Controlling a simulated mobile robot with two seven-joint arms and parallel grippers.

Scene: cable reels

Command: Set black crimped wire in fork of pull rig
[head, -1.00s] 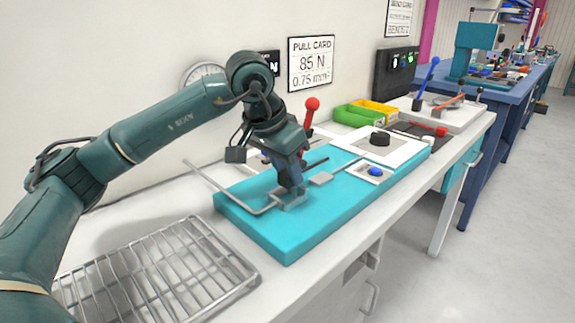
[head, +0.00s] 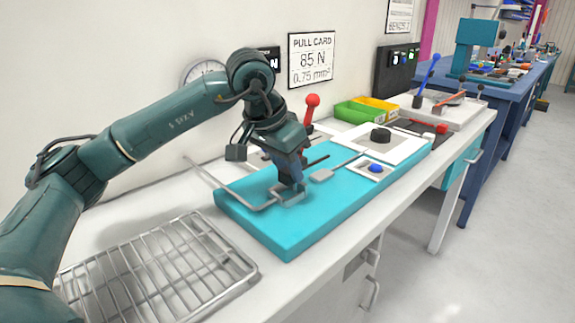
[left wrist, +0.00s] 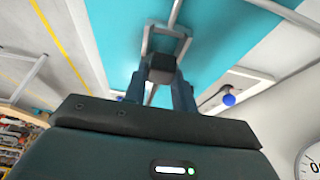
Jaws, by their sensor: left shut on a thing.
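The pull rig has a flat turquoise base (head: 340,205) on the white bench. Its grey metal fork (head: 290,198) is a small square-cornered bracket near the base's left end. It also shows in the left wrist view (left wrist: 147,42). My left gripper (head: 290,183) points down just over the fork. In the left wrist view, a dark block, apparently the end of the black crimped wire (left wrist: 162,68), sits between its fingers, close to the fork. Most of the wire is hidden, and I cannot tell whether it touches the fork. My right gripper is not in view.
A wire rack (head: 160,268) lies at the front left. A red-knobbed lever (head: 312,102) stands behind my left gripper. A blue button (head: 376,168) and a black round knob (head: 380,135) lie to the right. Green (head: 358,115) and yellow (head: 378,104) bins stand farther back.

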